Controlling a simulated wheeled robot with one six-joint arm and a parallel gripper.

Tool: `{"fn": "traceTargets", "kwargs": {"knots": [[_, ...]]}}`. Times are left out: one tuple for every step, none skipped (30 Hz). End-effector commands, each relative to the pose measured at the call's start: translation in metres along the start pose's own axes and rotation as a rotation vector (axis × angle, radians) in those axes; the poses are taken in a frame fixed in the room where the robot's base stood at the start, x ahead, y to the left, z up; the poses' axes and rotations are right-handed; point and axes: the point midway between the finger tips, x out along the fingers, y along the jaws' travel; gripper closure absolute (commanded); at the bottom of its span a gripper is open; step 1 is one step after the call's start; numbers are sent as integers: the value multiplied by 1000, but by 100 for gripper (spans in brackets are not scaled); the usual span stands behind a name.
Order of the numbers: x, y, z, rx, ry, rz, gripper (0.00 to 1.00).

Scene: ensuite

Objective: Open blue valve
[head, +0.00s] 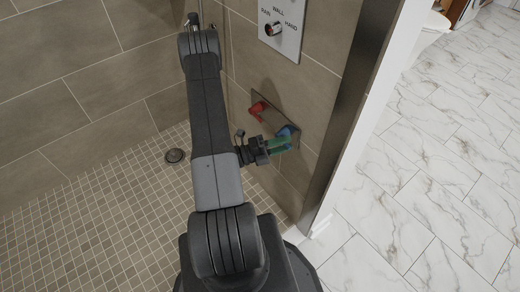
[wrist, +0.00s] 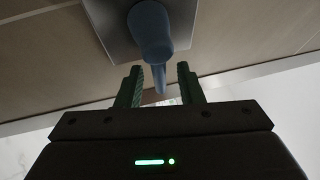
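The blue valve (head: 286,131) is a blue handle on a metal plate (head: 272,114) on the tiled shower wall. In the wrist view the blue valve (wrist: 150,35) hangs from its plate (wrist: 112,22), with its narrow lever end pointing down between the fingers. My gripper (head: 285,145) has green fingers and is at the blue valve in the head view. In the wrist view my gripper (wrist: 160,85) is open, with a visible gap on both sides of the lever. I cannot tell whether a finger touches it.
A red valve (head: 258,109) sits on the same plate, up and left of the blue one. A selector knob (head: 274,29) is on a panel above. The dark wall edge (head: 345,110) stands close on the right.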

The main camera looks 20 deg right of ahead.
Motion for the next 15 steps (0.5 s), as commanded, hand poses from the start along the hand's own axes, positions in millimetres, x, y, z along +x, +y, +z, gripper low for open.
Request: {"fn": "traceTargets", "kwargs": {"knots": [[-7,0,1,1,-5,0,66],[-10,0,1,1,-5,0,66],[-16,0,1,1,-6,0,66],[-20,0,1,1,-6,0,66],[-24,0,1,2,-7,0,66],[-30,0,1,2,-6,0,66],[-34,0,1,2,-7,1,66],[-38,0,1,2,-5,0,66],[-44,0,1,2,-6,0,66],[-48,0,0,1,-6,0,66],[-52,0,1,2,-7,0,66],[-58,0,1,1,-6,-1,66],[-62,0,1,1,-6,0,66],[-66,0,1,1,-5,0,66],[-72,0,1,1,-6,1,66]]}}
